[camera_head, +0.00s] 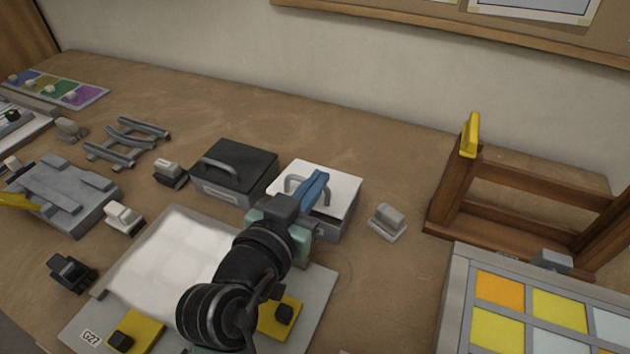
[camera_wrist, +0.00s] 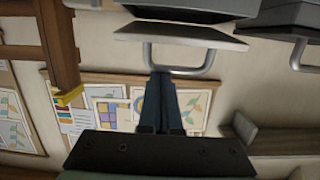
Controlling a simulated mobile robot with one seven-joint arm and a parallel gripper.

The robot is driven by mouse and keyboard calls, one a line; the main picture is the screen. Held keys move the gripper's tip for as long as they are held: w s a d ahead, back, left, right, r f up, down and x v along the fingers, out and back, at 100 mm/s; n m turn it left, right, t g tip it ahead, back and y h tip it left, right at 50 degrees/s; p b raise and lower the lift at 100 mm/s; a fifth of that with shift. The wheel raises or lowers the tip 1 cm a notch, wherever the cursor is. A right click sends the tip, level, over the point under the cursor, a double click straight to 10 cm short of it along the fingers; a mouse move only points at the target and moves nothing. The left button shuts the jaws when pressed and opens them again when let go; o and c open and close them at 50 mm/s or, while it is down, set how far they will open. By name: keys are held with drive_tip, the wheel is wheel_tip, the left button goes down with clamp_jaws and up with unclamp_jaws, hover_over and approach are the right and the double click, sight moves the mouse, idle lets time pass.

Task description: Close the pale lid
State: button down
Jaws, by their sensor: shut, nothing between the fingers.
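The pale lid (camera_head: 340,182) is on a grey box (camera_head: 338,224) near the middle of the table in the head view. It looks flat or nearly flat; I cannot tell whether it sits fully down. Its grey loop handle (camera_head: 291,187) stands up from the top. In the wrist view, the shut fingertips (camera_wrist: 160,74) are close to the handle (camera_wrist: 205,66), with the lid (camera_wrist: 180,36) beyond. Contact is unclear.
A box with a dark lid (camera_head: 240,157) stands just left of the pale one. A small grey block (camera_head: 387,222) is to the right. A wooden frame (camera_head: 455,190) and a coloured-pane panel (camera_head: 457,300) stand farther right. The table behind the boxes is clear.

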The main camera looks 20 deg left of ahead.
drive_tip(key=r+p, duration=0.1)
drive_tip(key=w+r+p, duration=0.1)
drive_tip(key=r, duration=0.1)
drive_tip(key=r+p, duration=0.1)
drive_tip(key=shift+w+d+r+p, duration=0.15)
drive_tip(key=shift+w+r+p, duration=0.15)
drive_tip(key=shift+p, duration=0.1)
drive_tip(key=s+f+b, duration=0.3)
drive_tip(key=s+f, duration=0.1)
drive_tip(key=s, duration=0.4)
wheel_tip(320, 180, up, 8)
drive_tip(key=w+a+g+p, duration=0.1)
drive_tip(key=a+g+p, duration=0.15)
drive_tip(key=p, duration=1.85)
drive_tip(key=shift+g, duration=0.35)
drive_tip(key=p+x, duration=0.1)
drive_tip(key=x, duration=0.8)
drive_tip(key=shift+w+f+p, duration=0.2)
drive_tip(key=shift+f+p, duration=0.05)
drive_tip(key=shift+p, duration=0.15)
drive_tip(key=shift+s+f+p, duration=0.25)
drive_tip(key=shift+s+f, duration=0.2)
drive_tip(key=shift+f, duration=0.15)
drive_tip(key=shift+s+f+p, duration=0.25)
drive_tip(key=shift+s+f, duration=0.2)
drive_tip(key=shift+f, duration=0.2)
drive_tip(key=shift+s+f, duration=0.35)
drive_tip(key=shift+s, duration=0.05)
drive_tip(key=shift+f, duration=0.15)
